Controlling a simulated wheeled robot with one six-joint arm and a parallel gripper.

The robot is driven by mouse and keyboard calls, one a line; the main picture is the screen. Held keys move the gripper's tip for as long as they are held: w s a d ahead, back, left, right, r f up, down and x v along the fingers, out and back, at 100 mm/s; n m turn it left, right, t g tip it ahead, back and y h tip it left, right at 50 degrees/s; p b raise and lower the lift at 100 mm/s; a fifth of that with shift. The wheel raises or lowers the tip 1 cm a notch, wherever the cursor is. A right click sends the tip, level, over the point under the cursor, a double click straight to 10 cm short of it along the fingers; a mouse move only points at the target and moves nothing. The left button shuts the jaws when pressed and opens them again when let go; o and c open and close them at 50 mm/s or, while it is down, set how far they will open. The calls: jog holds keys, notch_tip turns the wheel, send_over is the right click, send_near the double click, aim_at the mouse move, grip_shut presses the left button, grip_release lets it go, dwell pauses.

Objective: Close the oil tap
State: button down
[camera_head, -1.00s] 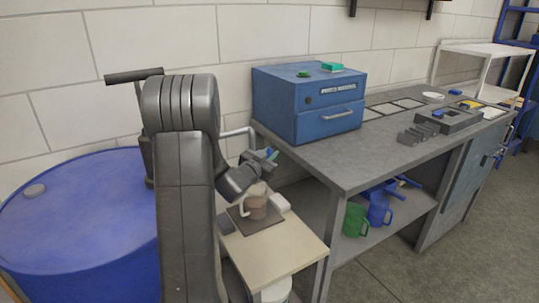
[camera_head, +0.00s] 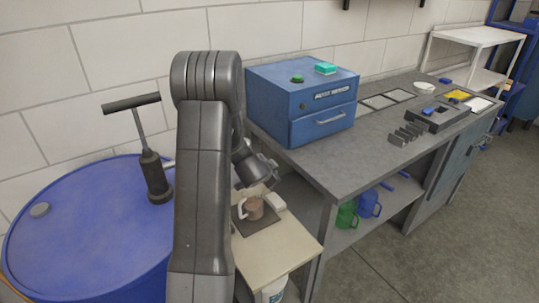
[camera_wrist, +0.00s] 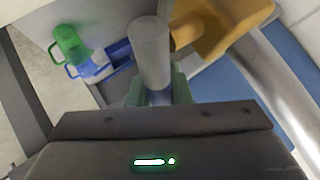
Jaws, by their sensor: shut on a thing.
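In the wrist view my gripper's green fingers (camera_wrist: 160,92) are closed around the bluish lower part of a grey cylindrical piece (camera_wrist: 149,48). It looks like the oil tap's handle. A yellow-brass piece (camera_wrist: 215,28), seemingly the tap body, lies just beyond it to the right. In the head view my wrist is above the small bench, right of my arm, and the fingertips and tap are hidden. A brownish jug with a white handle (camera_head: 253,208) stands below on a dark plate. The blue oil drum (camera_head: 90,215) with its hand pump (camera_head: 154,170) is at left.
The small bench (camera_head: 285,247) adjoins a grey workbench (camera_head: 365,150) carrying a blue cabinet (camera_head: 300,100). Green (camera_head: 346,214) and blue (camera_head: 369,203) jugs stand on its lower shelf. A silver pipe (camera_wrist: 280,85) runs close on the right in the wrist view. Open floor lies at right.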

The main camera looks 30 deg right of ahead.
jog(key=shift+f+m+g+y+p, duration=0.25)
jog(key=shift+f+y+p, duration=0.35)
jog(key=shift+p, duration=0.9)
jog(key=shift+f+m+g+y+p, duration=0.15)
jog(key=shift+f+m+y+p, duration=0.2)
jog(key=shift+y+p, duration=0.85)
jog(key=shift+a+f+p, duration=0.1)
jog(key=shift+f+p, duration=0.1)
jog(key=shift+p, duration=0.45)
jog(key=c, duration=1.3)
grip_release()
jog(key=shift+c, duration=0.2)
jog(key=p+v, duration=0.1)
jog(key=v, duration=1.3)
jog(key=shift+p, duration=0.35)
jog(key=shift+w, duration=0.1)
jog(key=b+x, duration=0.1)
jog(key=x, duration=1.3)
jog(key=shift+b, duration=0.35)
